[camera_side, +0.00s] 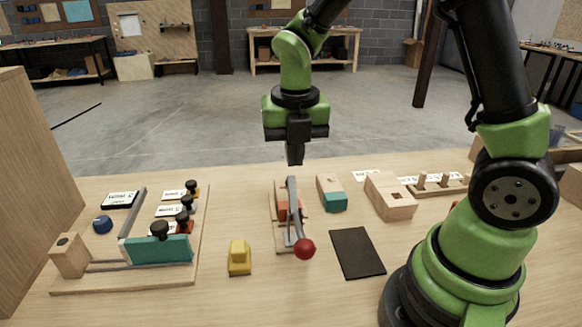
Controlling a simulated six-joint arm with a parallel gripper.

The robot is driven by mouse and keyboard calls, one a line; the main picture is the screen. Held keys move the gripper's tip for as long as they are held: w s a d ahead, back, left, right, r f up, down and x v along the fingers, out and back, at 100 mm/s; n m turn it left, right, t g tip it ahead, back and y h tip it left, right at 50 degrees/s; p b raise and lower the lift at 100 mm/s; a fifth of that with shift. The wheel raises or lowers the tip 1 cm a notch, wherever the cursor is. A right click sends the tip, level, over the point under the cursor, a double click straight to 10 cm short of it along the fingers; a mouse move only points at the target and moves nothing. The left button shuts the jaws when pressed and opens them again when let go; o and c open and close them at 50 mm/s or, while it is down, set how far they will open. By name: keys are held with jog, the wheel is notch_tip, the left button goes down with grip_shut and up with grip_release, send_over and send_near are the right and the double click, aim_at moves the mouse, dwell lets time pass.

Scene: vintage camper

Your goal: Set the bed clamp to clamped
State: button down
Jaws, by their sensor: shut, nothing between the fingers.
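The bed clamp (279,213) stands in the middle of the table on a narrow wooden base. It has an orange-red block and a long grey metal lever (293,205). The lever lies low along the base, with its red ball knob (304,249) at the near end. I cannot tell from this view whether the clamp is pressing on anything. My gripper (295,160) is shut and empty, pointing down above the far end of the clamp. It appears apart from the lever, though the gap is hard to judge.
Left is a wooden board (122,285) with a teal block (160,249) and several black knobs. A yellow block (239,258) lies left of the clamp. Right are a wood-and-teal block (331,194), a wooden block (390,197) and a black mat (357,253). The front middle table is clear.

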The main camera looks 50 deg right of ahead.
aim_at(289, 177)
jog(key=f, duration=0.1)
jog(key=w+d+f, duration=0.1)
jog(key=f, duration=0.2)
jog(key=shift+w+d+f, duration=0.3)
jog(key=shift+w+d, duration=0.1)
jog(key=shift+w+d+f, duration=0.25)
jog(key=shift+f, duration=0.05)
jog(key=shift+w+d+f, duration=0.25)
jog(key=shift+w+d, duration=0.2)
jog(key=shift+w+d+f, duration=0.3)
jog(key=shift+w+d, duration=0.1)
jog(key=shift+w+d+f, duration=0.5)
jog(key=shift+f, duration=0.15)
jog(key=shift+w+d+f, duration=0.4)
jog(key=shift+f, duration=0.3)
jog(key=shift+w+d+f, duration=0.15)
jog(key=shift+f, duration=0.2)
jog(key=shift+w+d+f, duration=0.1)
jog(key=shift+f, duration=0.4)
